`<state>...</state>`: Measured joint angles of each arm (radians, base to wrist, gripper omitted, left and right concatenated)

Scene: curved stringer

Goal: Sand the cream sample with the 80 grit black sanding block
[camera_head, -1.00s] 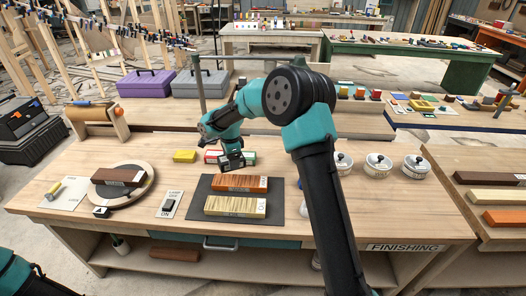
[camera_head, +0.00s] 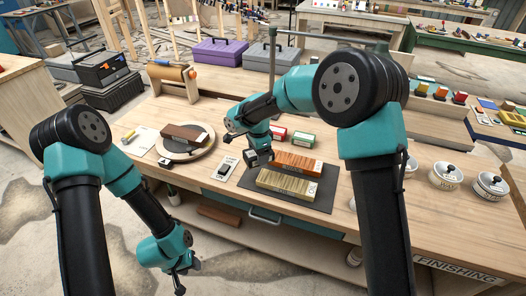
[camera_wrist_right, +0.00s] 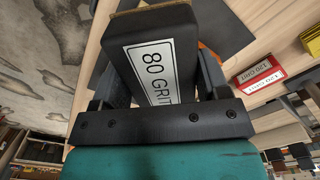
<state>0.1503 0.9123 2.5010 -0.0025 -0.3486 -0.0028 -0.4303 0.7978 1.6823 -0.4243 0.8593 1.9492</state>
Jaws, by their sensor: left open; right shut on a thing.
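My right gripper (camera_head: 258,158) is shut on the black sanding block, whose label reads 80 GRIT in the right wrist view (camera_wrist_right: 150,52). In the head view the gripper is at the left end of the reddish sample, behind the cream sample; whether the block touches anything is unclear. The cream sample (camera_head: 287,184), a pale streaked block with a white label at its right end, lies on the dark mat (camera_head: 318,198) in front of the reddish sample (camera_head: 299,162). My left gripper (camera_head: 183,280) is open and empty, low in front of the bench.
Red (camera_head: 278,133) and green (camera_head: 303,141) blocks lie behind the mat. A switch plate (camera_head: 228,169) is left of it. A dark brown block (camera_head: 185,136) rests on a round disc (camera_head: 182,153). Lidded white pots (camera_head: 445,176) stand at right.

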